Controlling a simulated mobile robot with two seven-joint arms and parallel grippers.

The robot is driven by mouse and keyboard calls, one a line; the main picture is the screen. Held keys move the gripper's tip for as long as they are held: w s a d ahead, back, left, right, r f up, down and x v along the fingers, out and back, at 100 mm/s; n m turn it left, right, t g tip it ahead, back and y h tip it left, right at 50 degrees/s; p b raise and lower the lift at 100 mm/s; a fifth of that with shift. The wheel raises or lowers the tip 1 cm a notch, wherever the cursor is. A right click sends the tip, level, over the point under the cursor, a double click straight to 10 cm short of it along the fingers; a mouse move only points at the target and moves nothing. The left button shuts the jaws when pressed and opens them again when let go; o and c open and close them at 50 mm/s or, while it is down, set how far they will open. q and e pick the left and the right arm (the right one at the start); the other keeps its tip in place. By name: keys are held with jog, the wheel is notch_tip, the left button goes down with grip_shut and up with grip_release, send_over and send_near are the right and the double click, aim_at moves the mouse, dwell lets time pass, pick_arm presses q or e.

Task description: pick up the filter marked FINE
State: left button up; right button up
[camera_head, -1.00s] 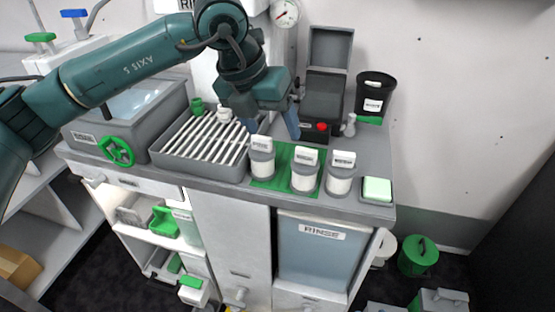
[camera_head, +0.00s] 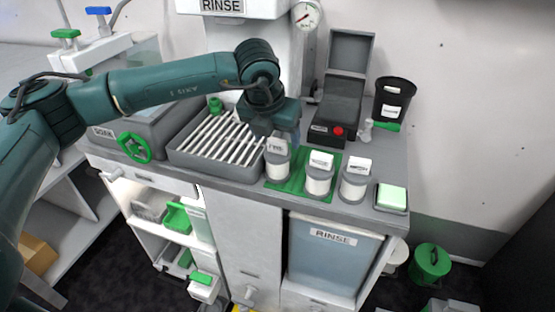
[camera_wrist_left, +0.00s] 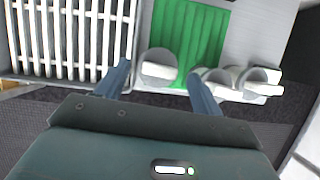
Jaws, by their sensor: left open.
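Three grey-and-white filters with white label tabs stand in a row at the counter's front: the left filter (camera_head: 277,162), the middle filter (camera_head: 319,178) and the right filter (camera_head: 355,184). Their labels are too small to read surely, so I cannot tell which is marked FINE. My left gripper (camera_head: 284,138) is open, just above and behind the left filter. In the left wrist view, its spread fingers (camera_wrist_left: 161,86) have the left filter (camera_wrist_left: 158,70) ahead, between their tips. It does not appear gripped. My right gripper is not in view.
A green ribbed mat (camera_head: 298,183) lies under the left and middle filters. A slatted drain tray (camera_head: 182,158) is close on the left. A grey box with a red button (camera_head: 338,131) stands behind. A pale green pad (camera_head: 391,197) lies at the right counter edge.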

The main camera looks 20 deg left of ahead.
aim_at(277, 155)
pick_arm(q)
jog(key=shift+x, duration=1.3)
jog(key=shift+c, duration=0.6)
jog(key=c, duration=1.2)
